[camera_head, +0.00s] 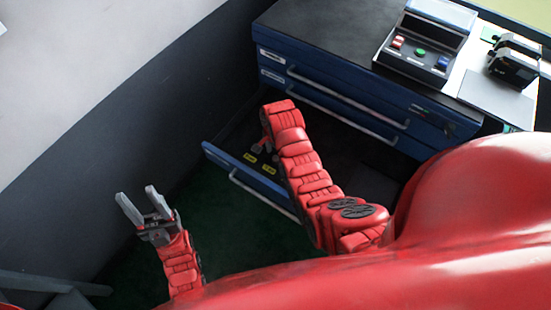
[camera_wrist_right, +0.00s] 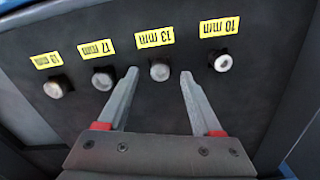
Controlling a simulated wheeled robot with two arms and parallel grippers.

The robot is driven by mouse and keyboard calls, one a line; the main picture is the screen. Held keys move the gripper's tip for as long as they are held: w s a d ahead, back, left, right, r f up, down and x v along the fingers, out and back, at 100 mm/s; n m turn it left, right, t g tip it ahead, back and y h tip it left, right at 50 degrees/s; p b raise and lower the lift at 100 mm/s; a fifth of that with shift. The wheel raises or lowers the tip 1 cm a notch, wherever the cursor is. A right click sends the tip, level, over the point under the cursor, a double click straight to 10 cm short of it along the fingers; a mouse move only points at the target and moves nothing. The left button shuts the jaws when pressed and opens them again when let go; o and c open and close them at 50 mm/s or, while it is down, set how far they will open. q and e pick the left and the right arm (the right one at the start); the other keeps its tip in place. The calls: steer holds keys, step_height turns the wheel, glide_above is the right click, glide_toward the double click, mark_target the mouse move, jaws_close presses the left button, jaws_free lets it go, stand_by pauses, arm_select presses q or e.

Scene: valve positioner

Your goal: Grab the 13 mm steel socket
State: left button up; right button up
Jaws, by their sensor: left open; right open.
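The 13 mm steel socket (camera_wrist_right: 160,71) stands in the right wrist view under a yellow label reading 13 mm, upside down in the picture. My right gripper (camera_wrist_right: 160,76) is open, with a fingertip on each side of this socket in the picture. A gap shows between each fingertip and the socket; the height difference is unclear. In the head view my right arm reaches into the open drawer (camera_head: 240,172), and its gripper is mostly hidden. My left gripper (camera_head: 136,207) is open and empty, left of the drawer.
The 10 mm socket (camera_wrist_right: 221,61) stands right of the 13 mm one, the 17 mm socket (camera_wrist_right: 103,79) left of it, and another socket (camera_wrist_right: 55,88) further left. The blue cabinet (camera_head: 335,75) carries a button box (camera_head: 427,50) on top. A dark wall (camera_head: 150,115) lies to the left.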

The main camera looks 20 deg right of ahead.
steer(key=shift+f, duration=1.05)
steer(key=shift+c, duration=0.4)
jaws_close()
